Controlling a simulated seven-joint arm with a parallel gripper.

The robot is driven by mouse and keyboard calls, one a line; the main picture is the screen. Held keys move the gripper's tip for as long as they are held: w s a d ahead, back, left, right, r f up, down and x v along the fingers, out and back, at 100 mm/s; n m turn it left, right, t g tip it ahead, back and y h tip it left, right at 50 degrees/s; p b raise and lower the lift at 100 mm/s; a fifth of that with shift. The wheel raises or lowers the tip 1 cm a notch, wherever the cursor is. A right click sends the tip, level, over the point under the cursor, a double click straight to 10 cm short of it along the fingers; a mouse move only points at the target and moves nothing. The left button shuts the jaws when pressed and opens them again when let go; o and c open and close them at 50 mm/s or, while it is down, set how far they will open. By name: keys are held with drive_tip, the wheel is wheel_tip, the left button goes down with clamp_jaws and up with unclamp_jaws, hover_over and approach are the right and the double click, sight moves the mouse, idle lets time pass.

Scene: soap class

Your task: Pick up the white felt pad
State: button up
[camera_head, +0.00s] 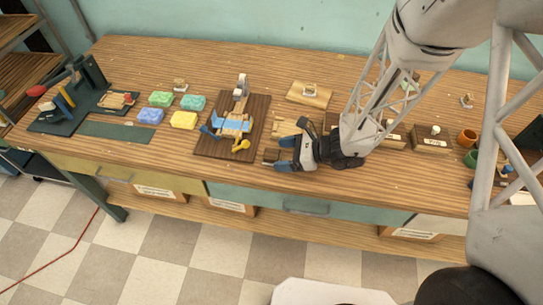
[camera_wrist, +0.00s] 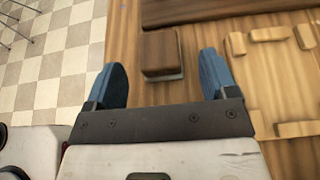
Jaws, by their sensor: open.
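A small dark brown wooden block (camera_wrist: 161,50) with a thin pale grey-white layer (camera_wrist: 165,77) along its lower edge lies on the table. The pale layer looks like the white felt pad, but most of it is hidden under the block. In the head view the block (camera_head: 271,155) shows near the front edge of the table, at the blue fingertips. My gripper (camera_head: 279,154) is open and empty. In the wrist view its blue fingers (camera_wrist: 164,66) stand apart on the left and right of the block, with a gap on each side.
A dark wooden board (camera_head: 208,142) with blue and yellow parts lies left of my gripper. A light wooden tray (camera_wrist: 262,96) with raised pieces is close to the right finger. Several coloured soap bars (camera_head: 184,120) lie farther left. The table's front edge is close.

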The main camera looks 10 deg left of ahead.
sight(272, 157)
drive_tip(key=shift+x, duration=1.35)
drive_tip(key=shift+c, duration=0.4)
drive_tip(key=c, duration=0.9)
